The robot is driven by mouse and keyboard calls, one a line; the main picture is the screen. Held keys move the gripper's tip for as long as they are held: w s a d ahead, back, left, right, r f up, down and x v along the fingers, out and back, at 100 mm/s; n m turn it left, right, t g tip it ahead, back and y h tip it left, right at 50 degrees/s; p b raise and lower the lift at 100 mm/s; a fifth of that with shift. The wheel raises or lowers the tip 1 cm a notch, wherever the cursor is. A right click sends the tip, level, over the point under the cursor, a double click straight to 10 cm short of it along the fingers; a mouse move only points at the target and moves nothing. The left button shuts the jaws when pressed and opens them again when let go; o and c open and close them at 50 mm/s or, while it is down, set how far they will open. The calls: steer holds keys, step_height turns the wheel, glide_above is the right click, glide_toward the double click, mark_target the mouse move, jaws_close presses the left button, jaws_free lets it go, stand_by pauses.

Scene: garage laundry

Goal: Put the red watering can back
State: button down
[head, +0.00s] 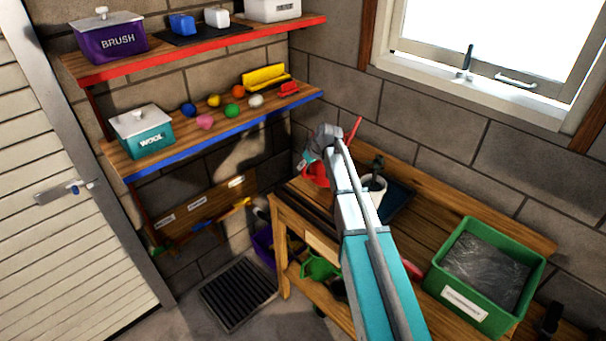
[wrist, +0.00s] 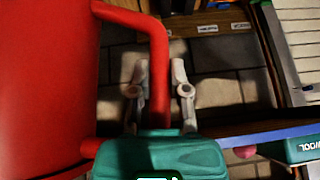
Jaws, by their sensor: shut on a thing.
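The red watering can (wrist: 45,75) fills the left of the wrist view, with its handle (wrist: 159,75) between the two fingers. My gripper (wrist: 159,90) is shut on that handle. In the head view the red can (head: 317,174) shows only in part, behind my wrist, over the left end of the wooden workbench (head: 420,205). A thin red piece (head: 354,129) sticks up right of my wrist and may be its spout. I cannot tell whether the can touches the bench.
A white pot (head: 376,190) and a green bin (head: 484,270) stand on the bench. A green can (head: 320,267) is on its lower shelf. At left are a red-edged shelf (head: 200,50) and a blue-edged shelf (head: 215,128) with boxes and balls. A dark floor grate (head: 238,294) lies below.

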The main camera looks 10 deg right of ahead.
mark_target(304, 172)
steer(key=shift+w+f, duration=0.1)
steer(key=shift+w+f+b, duration=0.35)
steer(key=shift+f+b, duration=0.15)
steer(key=shift+b, duration=0.1)
steer(key=shift+f+b, duration=1.4)
steer(key=shift+f, duration=0.15)
steer(key=c, duration=0.6)
jaws_free()
steer(key=shift+r, duration=0.2)
steer(key=p+v, duration=0.2)
steer(key=v, duration=0.1)
steer(key=shift+a+p, duration=0.1)
steer(key=shift+p, duration=0.25)
steer(key=p+v, duration=0.7)
steer(key=v, duration=0.2)
steer(key=shift+p, duration=0.35)
